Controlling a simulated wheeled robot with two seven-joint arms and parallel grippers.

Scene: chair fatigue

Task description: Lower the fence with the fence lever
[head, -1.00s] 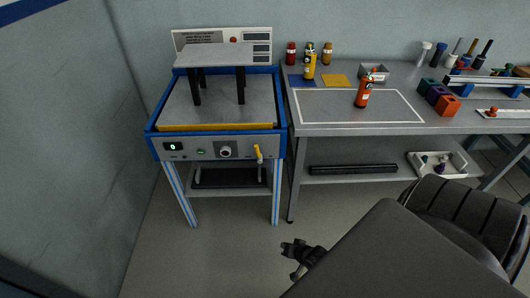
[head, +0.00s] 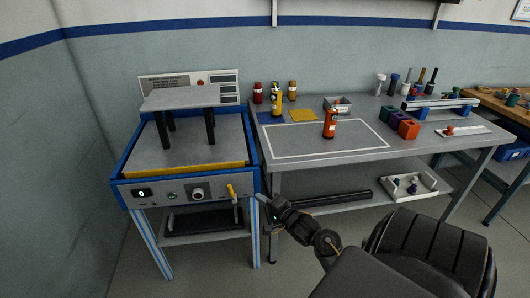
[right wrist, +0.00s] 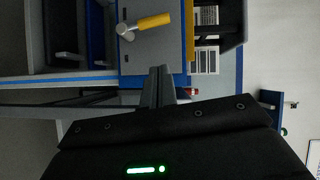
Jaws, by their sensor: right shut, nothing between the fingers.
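The fence lever (head: 231,192) is a yellow handle at the right of the blue machine's grey front panel (head: 165,195). It points up and leans slightly left in the head view. The lever also shows in the right wrist view (right wrist: 152,21), with a round metal pivot. A yellow strip, apparently the fence (head: 200,171), runs along the bed's front edge. My right gripper (head: 262,199) is shut and empty, to the right of the lever and apart from it. Its closed fingers (right wrist: 159,76) point toward the panel. My left gripper is not in view.
A small grey table-like piece with black legs (head: 180,97) stands on the machine bed. A workbench (head: 350,145) with bottles and colored blocks adjoins at the right. Floor in front of the machine is clear.

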